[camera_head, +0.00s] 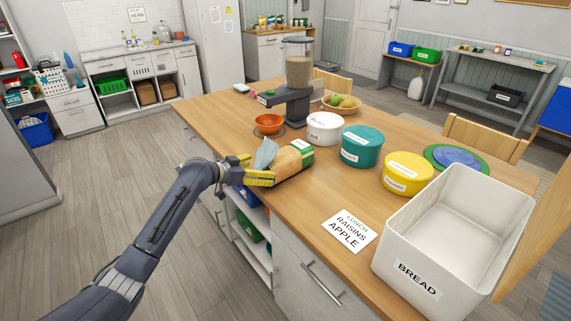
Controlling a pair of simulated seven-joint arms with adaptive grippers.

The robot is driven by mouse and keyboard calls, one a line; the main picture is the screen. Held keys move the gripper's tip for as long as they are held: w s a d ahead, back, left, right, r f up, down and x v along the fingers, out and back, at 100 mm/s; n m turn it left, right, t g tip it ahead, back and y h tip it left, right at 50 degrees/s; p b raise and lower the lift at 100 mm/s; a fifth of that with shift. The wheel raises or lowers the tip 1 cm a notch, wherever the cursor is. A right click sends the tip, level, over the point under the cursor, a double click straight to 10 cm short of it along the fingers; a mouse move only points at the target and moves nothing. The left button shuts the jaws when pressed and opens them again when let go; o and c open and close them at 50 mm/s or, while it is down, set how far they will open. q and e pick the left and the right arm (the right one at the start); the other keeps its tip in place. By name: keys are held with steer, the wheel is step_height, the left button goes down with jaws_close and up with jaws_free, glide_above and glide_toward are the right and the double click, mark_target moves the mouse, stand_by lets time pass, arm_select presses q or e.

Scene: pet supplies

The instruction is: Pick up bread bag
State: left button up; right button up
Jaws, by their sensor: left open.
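The bread bag (288,161) lies on the wooden counter near its left edge. It is tan with a green and white end, and its pale blue gathered neck (265,153) points left. My left gripper (262,169) has yellow fingers and is open at the neck end of the bag. One finger is on the far side of the neck and the other is nearer the camera. I cannot tell whether either finger touches the bag. My right gripper is out of view.
A white bin labelled BREAD (417,278) stands at the counter's near right. A lunch card (350,231) lies beside it. White (324,128), teal (361,147) and yellow (408,174) tubs stand right of the bag. An orange bowl (269,124) and a dispenser (297,95) are behind.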

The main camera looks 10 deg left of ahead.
mark_target(281, 165)
arm_select(q)
steer(key=shift+x, duration=2.6)
steer(key=shift+f, duration=0.1)
steer(key=c, duration=1.5)
